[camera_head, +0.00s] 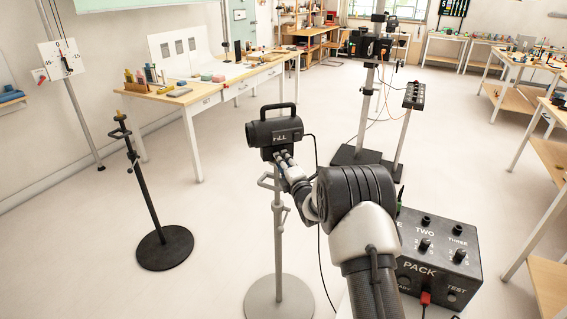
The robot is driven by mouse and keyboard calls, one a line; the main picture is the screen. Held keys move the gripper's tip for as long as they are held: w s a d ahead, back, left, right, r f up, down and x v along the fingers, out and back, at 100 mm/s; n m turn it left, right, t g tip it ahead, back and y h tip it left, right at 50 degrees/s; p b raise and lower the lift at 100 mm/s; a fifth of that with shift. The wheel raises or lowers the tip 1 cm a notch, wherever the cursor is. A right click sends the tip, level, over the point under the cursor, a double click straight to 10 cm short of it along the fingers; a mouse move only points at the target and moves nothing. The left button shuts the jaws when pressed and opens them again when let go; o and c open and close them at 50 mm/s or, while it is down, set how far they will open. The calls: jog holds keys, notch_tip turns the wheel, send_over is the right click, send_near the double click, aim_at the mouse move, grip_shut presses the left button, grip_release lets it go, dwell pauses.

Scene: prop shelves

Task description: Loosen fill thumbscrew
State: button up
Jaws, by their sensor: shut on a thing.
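The black fill lamp (273,133), labelled "FILL" with a handle on top, sits on a grey stand (278,240) with a round base. My gripper (281,156) is at the underside of the lamp, near the top of the stand. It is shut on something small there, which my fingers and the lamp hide. I take this to be the fill thumbscrew, but I cannot make out its shape. My arm reaches up to it from the lower right.
A black stand (151,200) with a round base stands at left. A wooden table (190,95) with props is behind it. A black pack box (437,255) with knobs is at lower right. A cable hangs beside the lamp stand. Open floor lies between the stands.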

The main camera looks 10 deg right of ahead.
jog(key=shift+r+n, duration=0.15)
jog(key=shift+n, duration=0.15)
jog(key=o, duration=1.1)
jog(key=shift+c, duration=0.2)
jog(key=s+d, duration=0.2)
jog(key=s, duration=1)
